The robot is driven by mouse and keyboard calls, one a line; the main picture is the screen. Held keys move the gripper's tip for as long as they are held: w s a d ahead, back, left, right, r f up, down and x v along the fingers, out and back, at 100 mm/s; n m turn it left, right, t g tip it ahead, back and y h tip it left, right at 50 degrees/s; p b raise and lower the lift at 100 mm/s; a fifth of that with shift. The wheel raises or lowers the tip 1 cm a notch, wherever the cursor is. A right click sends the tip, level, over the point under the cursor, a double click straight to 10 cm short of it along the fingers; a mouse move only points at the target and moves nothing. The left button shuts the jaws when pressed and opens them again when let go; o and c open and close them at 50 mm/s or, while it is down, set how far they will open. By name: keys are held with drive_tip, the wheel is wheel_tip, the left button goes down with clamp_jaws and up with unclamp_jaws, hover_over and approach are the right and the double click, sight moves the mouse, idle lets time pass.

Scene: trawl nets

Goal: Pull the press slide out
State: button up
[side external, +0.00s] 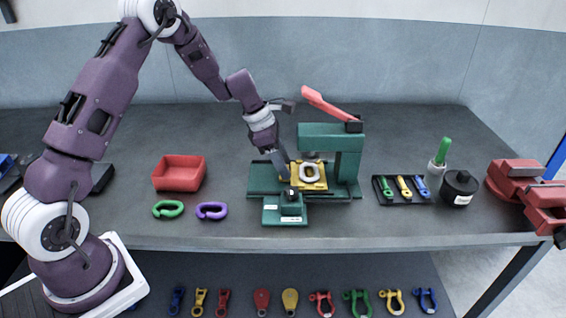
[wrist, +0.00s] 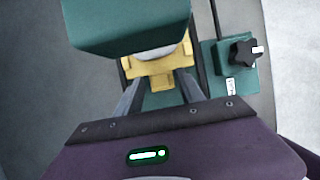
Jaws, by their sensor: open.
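The green press (side external: 345,150) stands on the bench with its red lever (side external: 328,106) raised to the upper left. Its yellow slide (side external: 318,184) lies under the press head and carries a pale ring-shaped link (side external: 309,173). In the wrist view the yellow slide (wrist: 150,70) shows below the green press head (wrist: 125,25), which hides part of it. My gripper (side external: 285,174) is open at the slide's left side. In the wrist view its two fingers (wrist: 159,84) reach toward the slide's near end, one on each side of its narrow tab; contact cannot be told.
A black knob (wrist: 243,52) sits on the green front block (side external: 285,214). A red tray (side external: 180,174), a green link (side external: 168,209) and a purple link (side external: 211,210) lie left. A black tray of coloured parts (side external: 402,199) and a black pot (side external: 459,187) stand right.

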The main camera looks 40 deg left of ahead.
clamp_jaws()
idle(1.4)
